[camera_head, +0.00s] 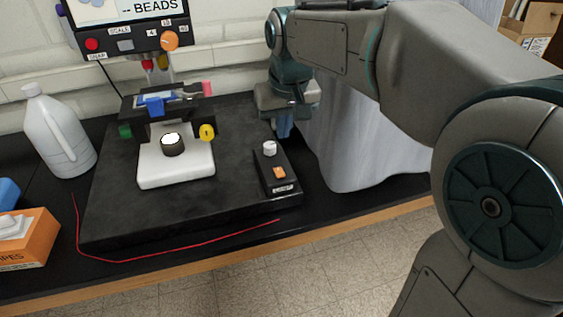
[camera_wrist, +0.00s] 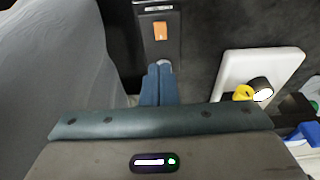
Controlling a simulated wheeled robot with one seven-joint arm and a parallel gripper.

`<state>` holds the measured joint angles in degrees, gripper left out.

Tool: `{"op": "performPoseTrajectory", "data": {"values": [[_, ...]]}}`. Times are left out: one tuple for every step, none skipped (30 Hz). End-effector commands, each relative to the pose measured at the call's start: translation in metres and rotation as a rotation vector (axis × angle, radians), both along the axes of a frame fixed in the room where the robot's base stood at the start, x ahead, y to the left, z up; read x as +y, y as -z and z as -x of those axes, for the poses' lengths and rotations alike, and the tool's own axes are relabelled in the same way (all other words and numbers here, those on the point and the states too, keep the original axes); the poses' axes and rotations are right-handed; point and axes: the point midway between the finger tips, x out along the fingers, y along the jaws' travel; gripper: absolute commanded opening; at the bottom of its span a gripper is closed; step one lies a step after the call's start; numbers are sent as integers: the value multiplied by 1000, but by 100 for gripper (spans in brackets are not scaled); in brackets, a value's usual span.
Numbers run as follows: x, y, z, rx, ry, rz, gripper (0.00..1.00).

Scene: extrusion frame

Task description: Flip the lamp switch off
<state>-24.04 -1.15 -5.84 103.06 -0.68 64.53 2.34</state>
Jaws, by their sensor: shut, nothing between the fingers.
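The lamp control box (camera_head: 268,172) is a small black box at the right of a black slab in the head view. It carries an orange rocker switch (camera_head: 279,172) near its front end and a light grey knob (camera_head: 269,148) behind it. The orange switch also shows at the top of the wrist view (camera_wrist: 160,31). The lamp disc (camera_head: 171,138) on the white plate glows bright white. My gripper (camera_head: 284,130) is shut and empty, pointing down behind the box. In the wrist view its blue fingertips (camera_wrist: 159,69) lie over part of the knob, short of the switch; I cannot tell whether they touch.
A grey draped cloth (camera_head: 350,145) hangs close to the right of my gripper. A white plate (camera_head: 177,165) with a yellow knob and a blue clip stands left of the box.

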Motion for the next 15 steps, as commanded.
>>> {"op": "performPoseTrajectory", "data": {"values": [[1,10,-2,6,0,2,0],[1,17,-3,5,0,1,0],[1,26,-5,5,0,3,0],[2,32,-7,6,0,3,0],[2,38,-8,5,0,2,0],[3,47,-10,5,0,3,0],[3,53,-11,6,0,3,0],[4,59,-13,5,-1,3,0],[4,67,-15,5,-1,3,0],[5,73,-16,5,-1,3,0],[5,78,-17,4,-1,3,0],[4,84,-15,5,-1,2,0],[4,88,-14,4,-1,1,0],[4,93,-14,4,0,1,0],[4,97,-13,3,0,1,0]]}}
